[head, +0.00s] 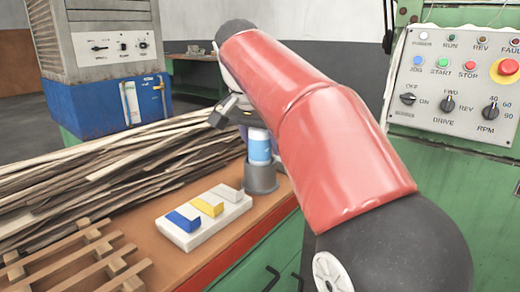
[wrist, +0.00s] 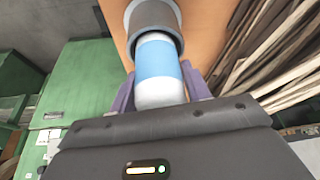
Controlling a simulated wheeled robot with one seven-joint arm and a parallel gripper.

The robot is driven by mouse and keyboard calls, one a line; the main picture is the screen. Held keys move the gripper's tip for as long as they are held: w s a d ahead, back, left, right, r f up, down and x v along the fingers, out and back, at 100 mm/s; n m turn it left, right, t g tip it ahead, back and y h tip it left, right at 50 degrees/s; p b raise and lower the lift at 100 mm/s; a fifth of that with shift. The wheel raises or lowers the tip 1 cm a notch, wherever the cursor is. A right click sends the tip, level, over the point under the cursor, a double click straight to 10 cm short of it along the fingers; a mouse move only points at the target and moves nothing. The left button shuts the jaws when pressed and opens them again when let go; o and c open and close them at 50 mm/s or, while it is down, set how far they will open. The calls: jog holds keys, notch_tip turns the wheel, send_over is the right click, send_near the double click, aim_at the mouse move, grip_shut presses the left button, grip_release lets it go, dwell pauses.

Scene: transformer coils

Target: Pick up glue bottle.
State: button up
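The glue bottle (wrist: 157,62) is a white cylinder with a blue band. In the head view the bottle (head: 259,148) stands upright with its lower end in a grey round cup (head: 261,180) on the bench. The cup (wrist: 153,14) also shows around its far end in the wrist view. My gripper (wrist: 158,72) has its two purple fingers on either side of the bottle, close to its sides. I cannot tell whether they press on it. In the head view my arm and wrist hide the fingers and the bottle's upper end.
A white tray (head: 190,238) with blue, yellow and grey pieces lies left of the cup. A heap of wooden strips (head: 110,170) fills the bench behind it. A wooden lattice (head: 65,265) lies at front left. A green machine with a control panel (head: 460,85) stands at right.

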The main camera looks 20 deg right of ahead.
jog(key=c, duration=0.6)
jog(key=shift+r+p, duration=2.1)
jog(key=shift+r, duration=2.9)
